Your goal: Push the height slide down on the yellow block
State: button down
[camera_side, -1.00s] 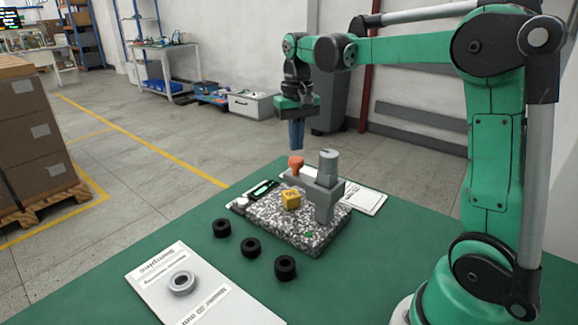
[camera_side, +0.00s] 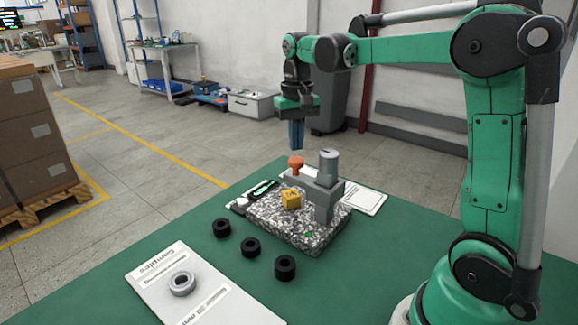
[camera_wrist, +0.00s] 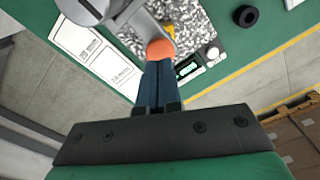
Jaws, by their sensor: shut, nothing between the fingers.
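The yellow block (camera_side: 291,199) sits on the speckled granite base (camera_side: 310,238) of a grey gauge stand (camera_side: 325,200). An orange knob (camera_side: 296,163), likely on the height slide, stands at the left end of the stand's arm, above and close to the block. My gripper (camera_side: 297,148) is shut and empty, pointing down just above the orange knob in the side view. In the wrist view the shut fingers (camera_wrist: 155,75) end close to the orange knob (camera_wrist: 160,49); I cannot tell whether they touch. The yellow block (camera_wrist: 169,31) is partly hidden behind the knob there.
Several black rings (camera_side: 250,248) lie on the green table (camera_side: 390,240) in front of the base. A grey ring (camera_side: 182,283) rests on a white sample sheet (camera_side: 150,275). A small display (camera_side: 263,188) is at the base's left, and a white card (camera_side: 365,198) lies behind right.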

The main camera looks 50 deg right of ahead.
aim_at(296, 159)
jog(key=shift+f, duration=0.25)
jog(key=shift+f, duration=2.05)
jog(key=shift+r, duration=0.1)
jog(key=shift+r, duration=3.85)
jog(key=s+a+f+n+t, duration=0.3)
jog(key=s+a, duration=0.1)
jog(key=a, duration=0.2)
jog(key=s+a+f+n+t, duration=0.3)
jog(key=s+a+t, duration=0.1)
jog(key=a, duration=0.2)
jog(key=shift+f, duration=0.25)
